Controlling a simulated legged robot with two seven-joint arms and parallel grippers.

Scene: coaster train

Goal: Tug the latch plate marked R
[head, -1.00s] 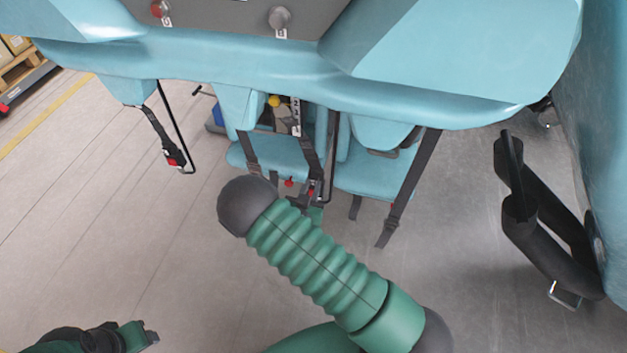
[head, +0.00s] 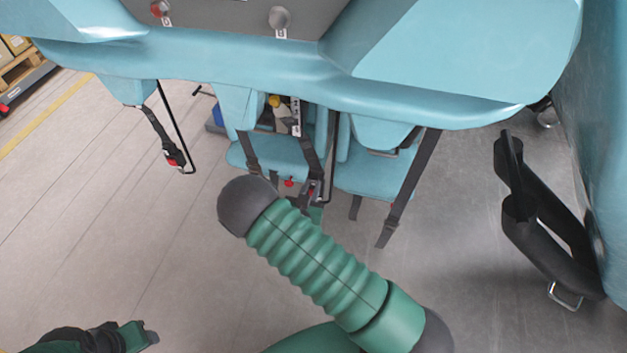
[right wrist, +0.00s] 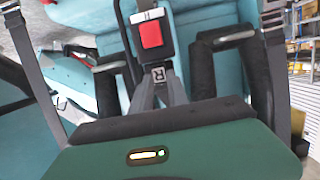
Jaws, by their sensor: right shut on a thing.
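The latch plate marked R (right wrist: 158,74) shows in the right wrist view as a small light plate at the lower end of a black buckle (right wrist: 147,18) with a red button (right wrist: 151,35). It meets the buckle's end; how deep it sits inside is hidden. My right gripper (right wrist: 163,88) is shut on the plate, its two grey fingers meeting at it. In the head view my right gripper (head: 314,197) is small and partly hidden behind my green arm, near the straps below the seat. My left gripper (head: 143,337) is at the lower left, its jaws unclear.
Blue seats (head: 375,175) with hanging dark straps (head: 408,188) surround the buckle. Black padded bars (right wrist: 263,75) stand close right of it in the wrist view. A black restraint (head: 545,235) is at the right.

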